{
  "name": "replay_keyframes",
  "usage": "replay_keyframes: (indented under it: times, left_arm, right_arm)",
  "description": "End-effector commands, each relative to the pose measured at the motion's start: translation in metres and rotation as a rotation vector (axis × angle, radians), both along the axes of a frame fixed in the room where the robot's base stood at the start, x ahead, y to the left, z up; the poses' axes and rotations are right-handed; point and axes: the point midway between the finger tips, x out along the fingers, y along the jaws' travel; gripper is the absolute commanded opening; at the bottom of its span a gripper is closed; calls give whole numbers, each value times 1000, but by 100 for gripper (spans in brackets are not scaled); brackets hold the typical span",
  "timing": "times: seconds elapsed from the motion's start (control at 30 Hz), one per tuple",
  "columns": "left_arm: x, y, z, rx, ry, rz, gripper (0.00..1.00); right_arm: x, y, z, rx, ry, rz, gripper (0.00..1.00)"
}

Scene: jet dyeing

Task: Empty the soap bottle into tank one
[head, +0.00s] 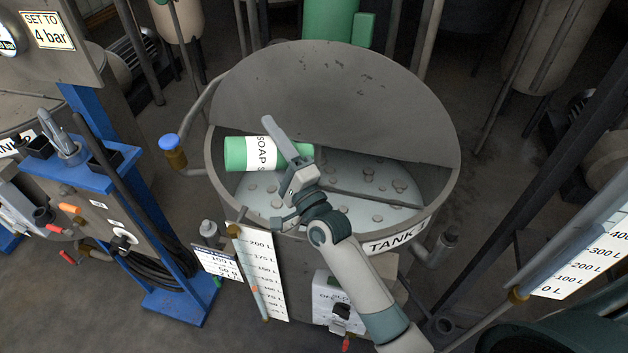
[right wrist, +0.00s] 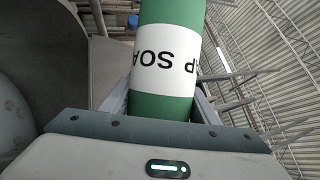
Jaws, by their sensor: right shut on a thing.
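The soap bottle (head: 238,153) is green with a white "SOAP" label. It lies tilted to nearly horizontal over the open top of tank one (head: 330,85), a large grey round tank with a "TANK 1" sign. My right gripper (head: 288,160) is shut on the bottle, which also fills the middle of the right wrist view (right wrist: 166,60) between the fingers. Below the bottle, the tank holds a pale liquid surface (head: 350,190) with several round knobs on it. No pouring stream is visible. My left gripper is not in view.
A blue stand (head: 75,170) with a panel and hoses is at the left. A blue-capped valve (head: 170,145) sits on the tank's left side. A level scale (head: 262,275) is on the tank's front. Another scale (head: 585,265) is at the right. Grey floor shows at the lower left.

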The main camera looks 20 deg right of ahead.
Motion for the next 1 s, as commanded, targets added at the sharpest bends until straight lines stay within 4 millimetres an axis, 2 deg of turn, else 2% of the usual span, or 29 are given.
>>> replay_keyframes:
  times: [0.77, 0.87, 1.0]
  left_arm:
    - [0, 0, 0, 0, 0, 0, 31]
    - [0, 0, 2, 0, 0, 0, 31]
    - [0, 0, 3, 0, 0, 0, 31]
  right_arm:
    - [0, -3, 6, 70, -5, 0, 21]
    - [0, 2, -5, -74, 6, 2, 21]
    - [1, 10, -32, -370, 25, 1, 21]
